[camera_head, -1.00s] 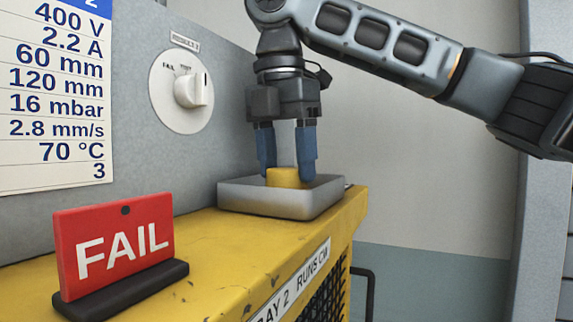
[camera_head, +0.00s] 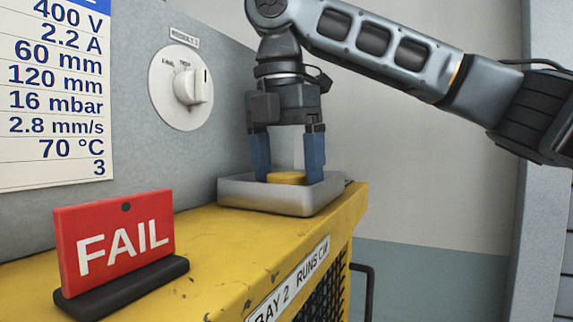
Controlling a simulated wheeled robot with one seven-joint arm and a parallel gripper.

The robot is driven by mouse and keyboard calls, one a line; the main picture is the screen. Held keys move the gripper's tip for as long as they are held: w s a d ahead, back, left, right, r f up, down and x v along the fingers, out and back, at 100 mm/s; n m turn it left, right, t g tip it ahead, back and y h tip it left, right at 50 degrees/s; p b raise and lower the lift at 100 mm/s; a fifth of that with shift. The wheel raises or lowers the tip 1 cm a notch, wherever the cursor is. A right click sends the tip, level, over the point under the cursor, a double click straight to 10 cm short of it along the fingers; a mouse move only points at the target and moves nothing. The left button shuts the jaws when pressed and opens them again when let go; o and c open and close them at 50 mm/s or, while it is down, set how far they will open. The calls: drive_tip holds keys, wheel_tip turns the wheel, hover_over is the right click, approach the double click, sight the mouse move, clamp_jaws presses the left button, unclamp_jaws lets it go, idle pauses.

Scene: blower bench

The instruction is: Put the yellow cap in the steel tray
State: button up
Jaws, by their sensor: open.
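The yellow cap (camera_head: 287,178) sits inside the steel tray (camera_head: 265,198), its lower part hidden by the tray's front wall. The tray rests on the yellow bench top near its right end. My gripper (camera_head: 288,176) points down over the tray, with its blue fingers open on either side of the cap. A gap shows between each finger and the cap. The fingertips reach down to about the tray's rim.
A red FAIL sign (camera_head: 115,240) on a black base stands at the front left of the yellow bench (camera_head: 225,245). A grey panel with a white dial (camera_head: 182,88) and a printed list (camera_head: 55,100) rises behind. The bench top between sign and tray is clear.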

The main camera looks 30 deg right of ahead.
sight(280, 175)
wheel_tip(280, 175, up, 12)
drive_tip(key=a, duration=0.1)
drive_tip(key=shift+s+a, duration=0.2)
drive_tip(key=shift+s, duration=0.1)
drive_tip(key=shift+r, duration=0.1)
idle(1.5)
